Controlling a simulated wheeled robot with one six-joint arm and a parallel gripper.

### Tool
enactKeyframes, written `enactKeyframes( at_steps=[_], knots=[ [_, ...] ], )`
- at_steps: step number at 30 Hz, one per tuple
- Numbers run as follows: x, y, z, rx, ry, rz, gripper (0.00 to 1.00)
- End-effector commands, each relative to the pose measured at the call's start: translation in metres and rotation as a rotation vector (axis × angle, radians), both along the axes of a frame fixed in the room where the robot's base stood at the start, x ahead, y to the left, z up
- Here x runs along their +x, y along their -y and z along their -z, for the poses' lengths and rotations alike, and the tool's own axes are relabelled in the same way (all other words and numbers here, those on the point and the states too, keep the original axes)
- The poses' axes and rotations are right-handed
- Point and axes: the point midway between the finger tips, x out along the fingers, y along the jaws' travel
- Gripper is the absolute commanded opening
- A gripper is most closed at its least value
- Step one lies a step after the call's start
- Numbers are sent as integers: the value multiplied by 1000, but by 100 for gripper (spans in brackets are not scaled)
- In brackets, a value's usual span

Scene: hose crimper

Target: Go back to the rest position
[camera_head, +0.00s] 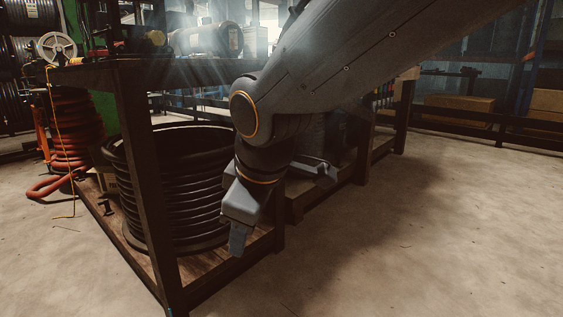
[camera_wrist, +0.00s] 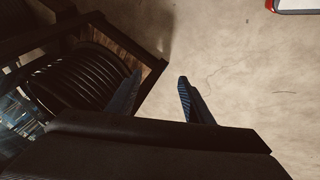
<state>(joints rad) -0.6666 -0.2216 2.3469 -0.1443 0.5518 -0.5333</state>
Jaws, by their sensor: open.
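My gripper (camera_head: 238,238) hangs low at the end of my bent arm, pointing down, in front of the dark workbench frame (camera_head: 146,190). In the head view it overlaps the right side of the coil of black hose on the lower shelf. In the wrist view my gripper (camera_wrist: 157,97) shows two blue ridged fingers set well apart, with nothing between them. Bare floor and the corner of the lower shelf lie beyond them. The camera angle does not show how far the gripper is from the bench.
A red hose coil (camera_head: 72,135) stands at the left. Cardboard boxes (camera_head: 458,108) sit behind a rail at the back right. The concrete floor (camera_head: 430,235) at the right is clear.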

Motion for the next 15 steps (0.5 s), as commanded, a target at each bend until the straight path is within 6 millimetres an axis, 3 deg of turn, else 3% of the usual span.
enactKeyframes(
  at_steps=[1,3,12,13,15],
  knots=[
    [-24,8,9,22,-80,86,47],
    [-54,18,24,47,-186,212,47],
    [-161,48,57,76,-528,649,47],
    [-170,50,59,73,-556,688,47],
    [-163,53,47,77,-541,695,47]
  ],
)
